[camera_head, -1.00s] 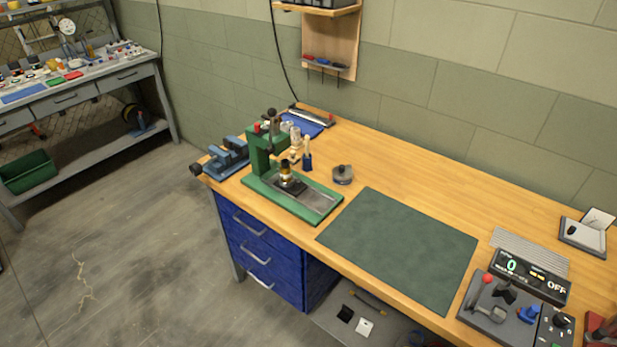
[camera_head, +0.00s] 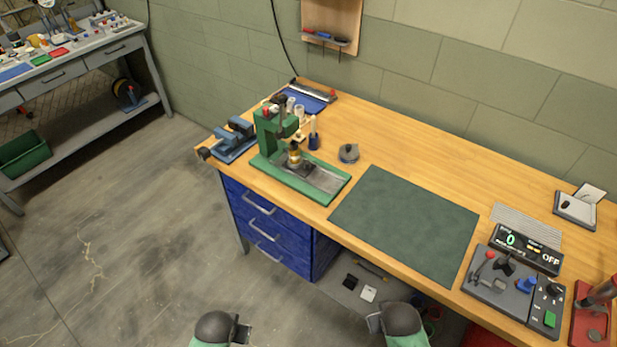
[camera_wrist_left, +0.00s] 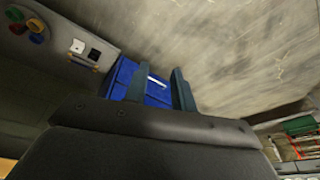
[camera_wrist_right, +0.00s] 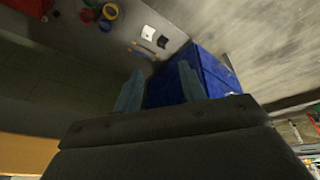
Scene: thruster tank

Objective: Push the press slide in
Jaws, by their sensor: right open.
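A green press (camera_head: 265,140) stands at the left end of the wooden bench. Its flat base holds a grey metal slide (camera_head: 328,180), which reaches toward the base's right end. A small brass-and-black piece (camera_head: 295,158) is on a dark plate under the press head. In the left wrist view, my left gripper (camera_wrist_left: 158,80) has its two fingers apart with nothing between them. In the right wrist view, my right gripper (camera_wrist_right: 160,80) is also open and empty. Both are away from the press, in front of the bench.
A blue vise (camera_head: 234,138) is left of the press, and a round grey part (camera_head: 349,153) is behind it to the right. A green mat (camera_head: 405,222) lies bare on the bench (camera_head: 430,150). A control box (camera_head: 505,290) is at the right. Blue drawers (camera_head: 265,225) are below.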

